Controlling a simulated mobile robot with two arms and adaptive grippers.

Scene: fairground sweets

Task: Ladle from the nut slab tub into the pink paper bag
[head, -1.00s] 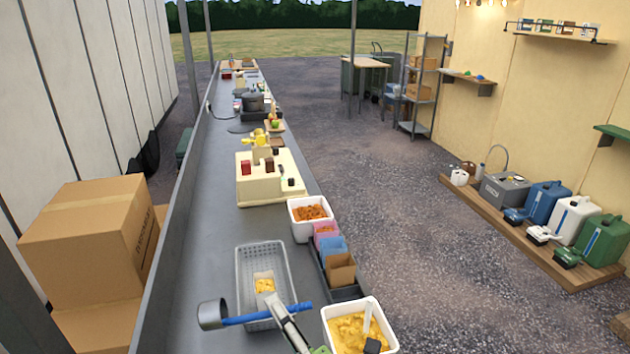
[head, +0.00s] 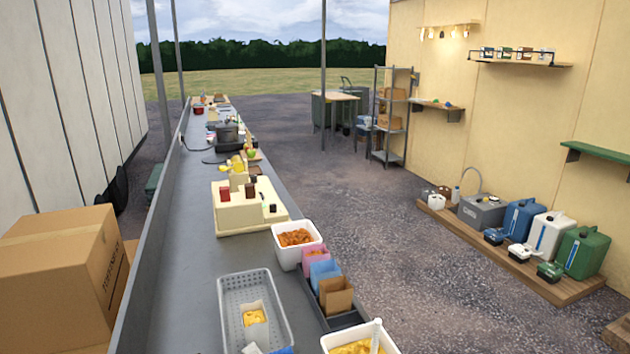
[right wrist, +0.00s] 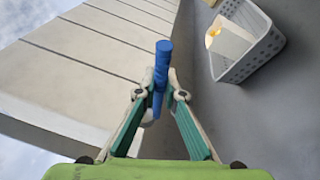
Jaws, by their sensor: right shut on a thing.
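My right gripper (right wrist: 159,97) is shut on the blue handle (right wrist: 162,60) of the ladle; the ladle's bowl is not clearly seen. In the head view only a sliver of blue (head: 284,350) shows at the bottom edge. A white tub of orange-brown pieces (head: 297,257) stands on the counter, and a second white tub (head: 378,330) with yellow contents is cut off by the bottom edge. I cannot tell for sure which holds nut slab. The pink paper bag (head: 314,256) stands upright at the far end of a dark rack. My left gripper is out of view.
A blue bag (head: 323,270) and a brown bag (head: 337,295) share the rack with the pink one. A grey perforated basket (head: 232,312) holds a paper bag with yellow contents; the basket also shows in the right wrist view (right wrist: 255,50). A cream stand (head: 240,213) is farther back.

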